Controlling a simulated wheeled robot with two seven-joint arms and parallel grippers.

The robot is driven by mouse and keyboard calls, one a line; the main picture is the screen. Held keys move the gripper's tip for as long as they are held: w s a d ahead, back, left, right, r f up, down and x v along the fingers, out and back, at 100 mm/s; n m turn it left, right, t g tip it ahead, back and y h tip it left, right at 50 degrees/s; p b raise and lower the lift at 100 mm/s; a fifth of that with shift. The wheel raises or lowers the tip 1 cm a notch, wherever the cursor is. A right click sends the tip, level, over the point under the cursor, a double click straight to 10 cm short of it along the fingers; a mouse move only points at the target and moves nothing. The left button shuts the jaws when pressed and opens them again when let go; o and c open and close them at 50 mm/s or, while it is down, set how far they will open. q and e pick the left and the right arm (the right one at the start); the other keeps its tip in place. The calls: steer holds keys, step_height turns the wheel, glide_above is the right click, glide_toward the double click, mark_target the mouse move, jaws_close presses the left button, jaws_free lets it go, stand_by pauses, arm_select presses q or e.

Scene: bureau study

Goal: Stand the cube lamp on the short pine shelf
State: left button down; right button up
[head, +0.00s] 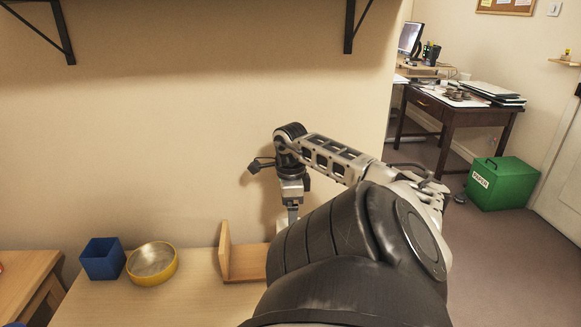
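I cannot make out a cube lamp for certain. A pale patch (282,223) shows by my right gripper's fingers, mostly hidden by my arm, and I cannot tell what it is. My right gripper (292,213) points down over the back of the desk, near the wall. Its fingertips are partly hidden by my arm, so its grip is unclear. My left gripper is not in view. Black brackets (350,28) are fixed to the wall at the top; the board they carry is almost wholly out of frame. A small wooden wall shelf (565,63) is at the far right.
The light wooden desk (190,300) holds a blue open box (103,262), a round yellow-rimmed dish (152,264) and an L-shaped wooden stand (240,262) beside my arm. A dark desk (467,117) and green bin (503,185) stand behind right. The floor there is open.

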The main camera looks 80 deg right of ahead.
steer(key=shift+r, duration=1.55)
steer(key=w+a+f+m+t+y, duration=0.2)
steer(key=w+a+f+t+y, duration=0.35)
steer(key=a, duration=0.55)
steer(key=w+a+m+t, duration=0.45)
steer(key=a+m, duration=0.25)
steer(key=a, duration=0.3)
steer(key=w+a+m+t, duration=0.4)
steer(key=a+m+t, duration=0.1)
steer(key=a+m, duration=0.35)
steer(key=s+a+f+m+g+h, duration=0.1)
steer(key=a+f+m+g, duration=0.1)
steer(key=a+m, duration=0.8)
steer(key=s+a+f+m+g, duration=0.1)
steer(key=a+f+m, duration=0.2)
steer(key=a+m, duration=0.7)
steer(key=shift+s+a+f+g+h, duration=0.3)
steer(key=shift+s+a+g+h, duration=0.1)
steer(key=shift+a, duration=0.25)
